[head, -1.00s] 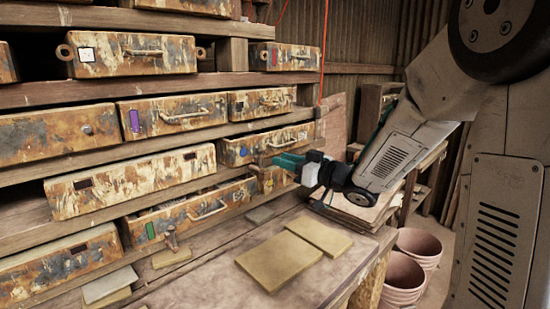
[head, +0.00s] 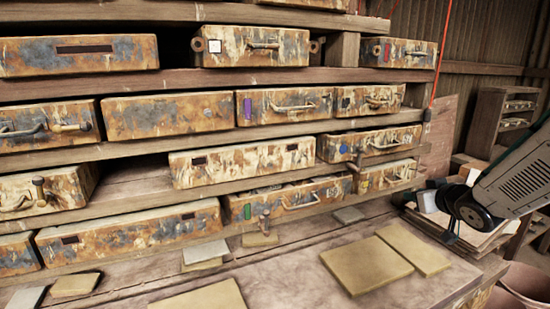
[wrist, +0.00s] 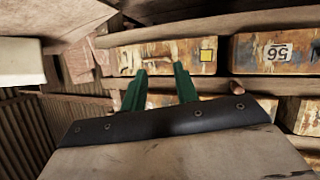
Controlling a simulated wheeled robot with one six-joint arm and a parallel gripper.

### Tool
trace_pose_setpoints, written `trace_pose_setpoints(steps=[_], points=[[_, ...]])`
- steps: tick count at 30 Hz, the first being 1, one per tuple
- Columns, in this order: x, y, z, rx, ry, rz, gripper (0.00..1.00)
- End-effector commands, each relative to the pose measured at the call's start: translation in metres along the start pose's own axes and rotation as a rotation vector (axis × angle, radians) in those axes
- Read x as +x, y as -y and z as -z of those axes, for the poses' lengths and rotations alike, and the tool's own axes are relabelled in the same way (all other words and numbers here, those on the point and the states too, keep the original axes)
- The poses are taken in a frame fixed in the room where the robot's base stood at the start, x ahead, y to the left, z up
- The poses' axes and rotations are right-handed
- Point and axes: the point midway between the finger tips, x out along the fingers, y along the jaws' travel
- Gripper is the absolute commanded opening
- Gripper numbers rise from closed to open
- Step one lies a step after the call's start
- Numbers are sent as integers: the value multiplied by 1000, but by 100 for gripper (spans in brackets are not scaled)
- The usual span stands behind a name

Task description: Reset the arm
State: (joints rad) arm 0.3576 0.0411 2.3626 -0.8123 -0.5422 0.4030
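My gripper (wrist: 161,82) shows in the wrist view with its two green fingers apart and nothing between them. A drawer with a yellow label (wrist: 207,55) lies beyond the fingers, apart from them as far as I can tell. In the head view my gripper (head: 430,192) is at the right, beside the right end of the lower drawer row, above the bench. My forearm reaches in from the right edge. The fingertips are small and partly hidden there.
Rusty drawers fill the wooden rack. The blue-dot drawer (head: 370,143) and green-label drawer (head: 287,199) stand slightly out. Tan tiles (head: 366,265) lie on the bench (head: 290,270). Pink pots (head: 525,283) stand at lower right. A red cord (head: 435,75) hangs by the rack.

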Motion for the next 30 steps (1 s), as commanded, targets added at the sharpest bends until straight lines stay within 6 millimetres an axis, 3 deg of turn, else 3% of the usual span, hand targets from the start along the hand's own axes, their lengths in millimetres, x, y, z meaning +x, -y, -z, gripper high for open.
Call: trace_pose_setpoints(steps=[5,10,14,21,24,30], points=[[-42,-17,-40,18,307,-190,30],[-107,-2,-75,74,609,-272,30],[-168,31,-95,135,831,-256,30],[-289,122,-110,225,1136,-60,30],[-317,146,-107,236,1147,5,30],[-330,157,-96,205,1062,36,30]])
